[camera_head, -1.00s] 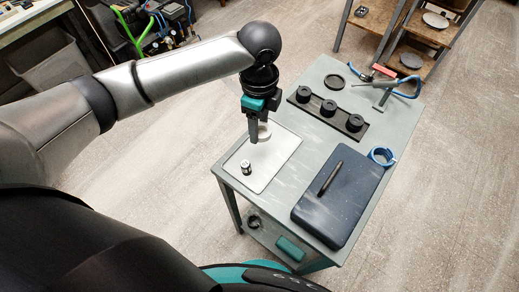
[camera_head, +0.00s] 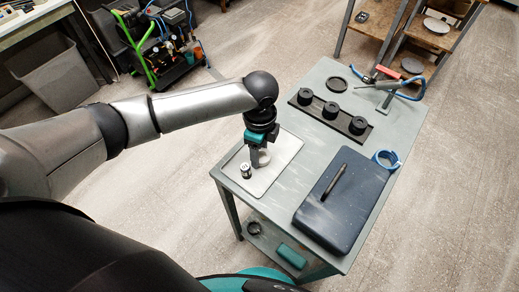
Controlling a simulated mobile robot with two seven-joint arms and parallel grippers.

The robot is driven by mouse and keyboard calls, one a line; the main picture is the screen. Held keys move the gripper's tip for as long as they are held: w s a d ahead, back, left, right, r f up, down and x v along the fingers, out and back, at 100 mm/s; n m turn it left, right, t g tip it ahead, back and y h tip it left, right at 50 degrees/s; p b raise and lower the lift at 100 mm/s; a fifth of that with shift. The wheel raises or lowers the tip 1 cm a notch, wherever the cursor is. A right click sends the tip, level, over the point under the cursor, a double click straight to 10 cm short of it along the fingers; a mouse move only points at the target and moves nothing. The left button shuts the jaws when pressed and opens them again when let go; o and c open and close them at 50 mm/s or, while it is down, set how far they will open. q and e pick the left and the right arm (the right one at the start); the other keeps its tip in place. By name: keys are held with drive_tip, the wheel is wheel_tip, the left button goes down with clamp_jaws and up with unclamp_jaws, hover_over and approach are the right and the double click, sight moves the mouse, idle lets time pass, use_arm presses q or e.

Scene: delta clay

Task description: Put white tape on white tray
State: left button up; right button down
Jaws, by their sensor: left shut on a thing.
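The white tray (camera_head: 285,161) lies flat on the near left part of the grey-green table. My left gripper (camera_head: 257,160) is over the tray, pointing down and shut on the white tape (camera_head: 263,158). The fingers and wrist hide part of the tape. The tape is low over the middle of the tray; I cannot tell whether it touches the surface. A small black-and-white cylinder (camera_head: 246,170) stands on the tray at the near left of the gripper. My right gripper is not in view.
A black rack with several round black pieces (camera_head: 331,111) lies behind the tray. A blue tape ring (camera_head: 386,159) sits near the table's right edge. The tray's right part is bare.

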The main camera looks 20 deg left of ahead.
use_arm(q)
drive_tip(key=shift+f, duration=0.1)
drive_tip(key=o, duration=1)
wheel_tip(320, 180, up, 12)
drive_tip(key=p, duration=0.3)
